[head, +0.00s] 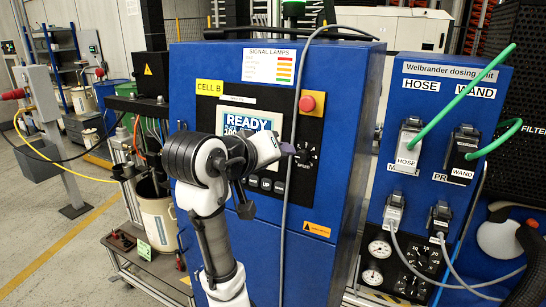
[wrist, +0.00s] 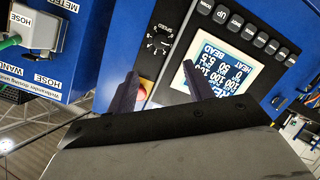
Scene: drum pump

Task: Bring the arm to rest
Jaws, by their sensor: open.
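My arm reaches up in front of the blue cabinet (head: 340,130) in the head view, bent at a black and white joint. My gripper (head: 287,149) points right, before the control panel, seen small and side-on. In the wrist view my gripper (wrist: 159,69) shows two dark purple fingers spread apart with nothing between them. Behind them are the lit display (wrist: 228,72), a speed knob (wrist: 160,43) and part of a red and yellow stop button (wrist: 145,91). The arm hides part of the display (head: 250,119) in the head view. I cannot tell the exact gap to the panel.
The dosing unit (head: 451,85) stands right, with green hoses (head: 468,95) and grey cables at its sockets. A grey cable (head: 292,150) hangs down the cabinet front near my gripper. A bucket (head: 158,220) on a cart stands left. Floor (head: 60,250) is open at far left.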

